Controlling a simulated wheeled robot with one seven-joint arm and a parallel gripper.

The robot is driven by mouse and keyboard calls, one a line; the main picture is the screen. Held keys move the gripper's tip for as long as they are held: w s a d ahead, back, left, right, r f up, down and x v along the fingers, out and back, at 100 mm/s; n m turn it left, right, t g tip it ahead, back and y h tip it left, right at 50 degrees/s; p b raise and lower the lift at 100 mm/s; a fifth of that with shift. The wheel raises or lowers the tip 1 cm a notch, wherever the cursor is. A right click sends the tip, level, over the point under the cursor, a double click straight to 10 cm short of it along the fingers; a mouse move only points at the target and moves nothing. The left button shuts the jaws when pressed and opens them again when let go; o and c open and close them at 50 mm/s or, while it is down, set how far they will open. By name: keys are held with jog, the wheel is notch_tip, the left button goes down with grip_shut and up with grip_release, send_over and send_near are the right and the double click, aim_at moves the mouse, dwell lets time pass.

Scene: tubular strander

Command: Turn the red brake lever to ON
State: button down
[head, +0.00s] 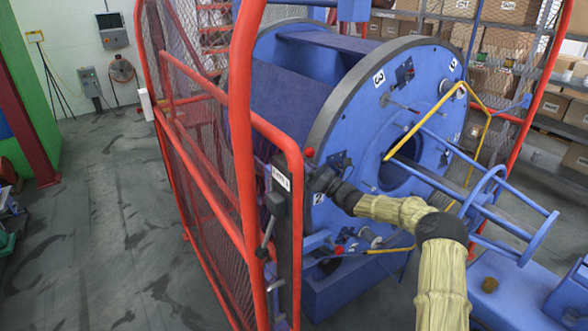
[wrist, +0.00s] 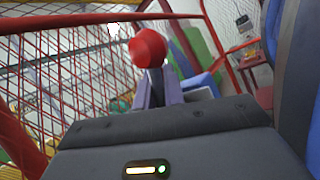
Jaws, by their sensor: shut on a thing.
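The red ball knob of the brake lever (wrist: 148,48) stands just beyond my gripper's fingertips in the wrist view. In the head view the red knob (head: 310,153) shows just above my gripper (head: 318,174), beside the blue drum. My gripper, also in the wrist view (wrist: 157,88), is shut on the lever just below the knob. The lever's shaft and pivot are hidden behind my fingers and gripper body. A white label plate (head: 281,177) sits on the dark post to the left; I cannot read it clearly, and no ON mark is legible.
A red guard frame with mesh (head: 240,150) stands close on the left of my gripper. A grey box with a metal handle (head: 274,203) is on the post. The large blue drum (head: 365,110) is close behind. Open floor (head: 110,230) lies at the left, outside the guard.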

jog(key=shift+w+d+m+t, duration=0.25)
jog(key=shift+d+m+t, duration=0.15)
jog(key=shift+m, duration=0.3)
jog(key=c, duration=1.5)
grip_release()
jog(key=shift+f, duration=0.1)
jog(key=b+v, duration=0.5)
jog(key=v, duration=1.2)
jog(key=shift+s+d+f, duration=0.1)
jog(key=shift+f, duration=0.05)
